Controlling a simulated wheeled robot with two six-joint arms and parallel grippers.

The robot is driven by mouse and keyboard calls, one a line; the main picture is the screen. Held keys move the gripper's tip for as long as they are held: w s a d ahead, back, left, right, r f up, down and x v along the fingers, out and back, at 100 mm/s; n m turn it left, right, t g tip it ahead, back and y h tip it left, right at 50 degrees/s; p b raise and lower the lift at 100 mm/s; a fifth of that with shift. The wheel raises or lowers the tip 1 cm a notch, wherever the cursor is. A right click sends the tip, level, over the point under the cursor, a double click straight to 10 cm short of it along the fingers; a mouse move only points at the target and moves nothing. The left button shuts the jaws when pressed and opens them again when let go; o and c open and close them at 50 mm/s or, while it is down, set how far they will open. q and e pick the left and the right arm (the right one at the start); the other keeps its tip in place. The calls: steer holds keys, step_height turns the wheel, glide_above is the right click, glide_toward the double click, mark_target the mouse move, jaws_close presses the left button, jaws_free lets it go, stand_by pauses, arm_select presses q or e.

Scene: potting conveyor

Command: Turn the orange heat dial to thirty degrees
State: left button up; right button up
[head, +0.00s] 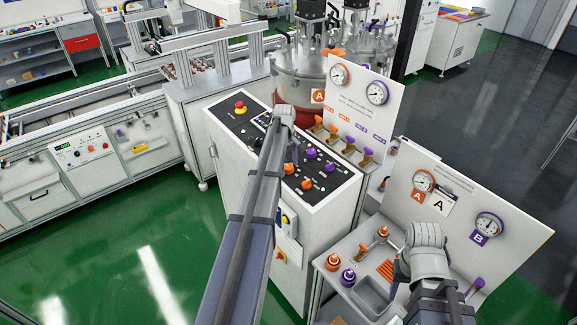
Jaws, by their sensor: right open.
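The sloped black control panel (270,140) on the white cabinet carries two orange dials. One orange dial (289,168) is near its middle; another orange dial (306,184) is nearer its lower right edge. The lettering is too small to tell which is the heat dial or its setting. My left gripper (293,156) points down over the panel, just above the first orange dial in the picture; contact cannot be told. Its jaws are mostly hidden by my wrist. My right gripper (398,282) is open, above the right bench, apart from the panel.
Two purple knobs (311,152) and a red emergency button (240,107) are also on the panel. Orange and purple valve handles (350,139) stand behind it. The right bench (345,258) holds bottles, a basin and upright gauge board (465,195). Green floor is clear at left.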

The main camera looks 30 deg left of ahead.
arm_select(q)
jaws_close()
stand_by(0.3)
steer(key=shift+m, duration=0.4)
steer(key=m, duration=0.3)
steer(key=shift+s+m, duration=0.1)
steer(key=shift+m, duration=1.9)
steer(key=shift+t, duration=0.3)
steer(key=shift+o, duration=0.7)
jaws_free()
